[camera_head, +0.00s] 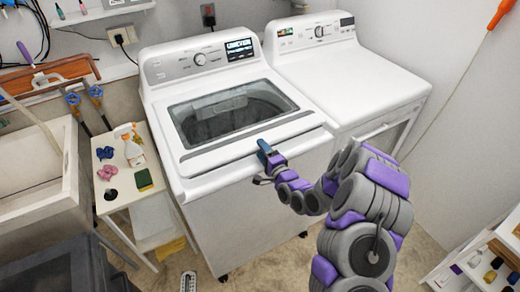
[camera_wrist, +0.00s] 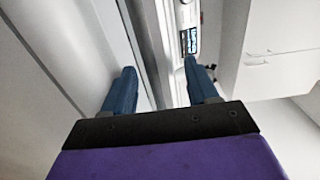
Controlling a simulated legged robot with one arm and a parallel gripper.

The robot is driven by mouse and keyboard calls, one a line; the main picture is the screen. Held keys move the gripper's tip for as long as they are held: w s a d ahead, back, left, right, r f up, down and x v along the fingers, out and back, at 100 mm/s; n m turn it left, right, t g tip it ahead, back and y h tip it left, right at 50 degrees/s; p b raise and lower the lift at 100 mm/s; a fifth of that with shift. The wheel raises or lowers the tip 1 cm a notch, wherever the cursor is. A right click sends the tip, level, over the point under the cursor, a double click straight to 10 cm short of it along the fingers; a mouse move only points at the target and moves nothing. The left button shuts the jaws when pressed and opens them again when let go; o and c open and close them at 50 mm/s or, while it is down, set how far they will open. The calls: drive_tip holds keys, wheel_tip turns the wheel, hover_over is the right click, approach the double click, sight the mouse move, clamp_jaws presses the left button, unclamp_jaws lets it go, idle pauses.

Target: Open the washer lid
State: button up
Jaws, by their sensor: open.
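The white top-loading washer (camera_head: 232,210) stands left of centre in the head view. Its lid (camera_head: 220,153) lies flat and closed, with a dark glass window (camera_head: 230,112) showing the drum. My gripper (camera_head: 264,152) is at the lid's front edge, right of its middle. In the wrist view, its two blue fingers (camera_wrist: 161,82) are spread apart with nothing held between them. Pale washer surfaces run lengthwise behind the fingers, and the washer's display (camera_wrist: 190,41) shows beyond. I cannot tell whether a finger touches the lid's edge.
A second white machine (camera_head: 350,85) stands right of the washer, with a closed top. A small white table (camera_head: 120,196) with a spray bottle (camera_head: 130,145) and sponge is at left, beside a sink (camera_head: 70,190). A shelf (camera_head: 470,262) stands at lower right.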

drive_tip(key=shift+x, duration=1.15)
drive_tip(key=shift+s+f, duration=0.1)
clamp_jaws()
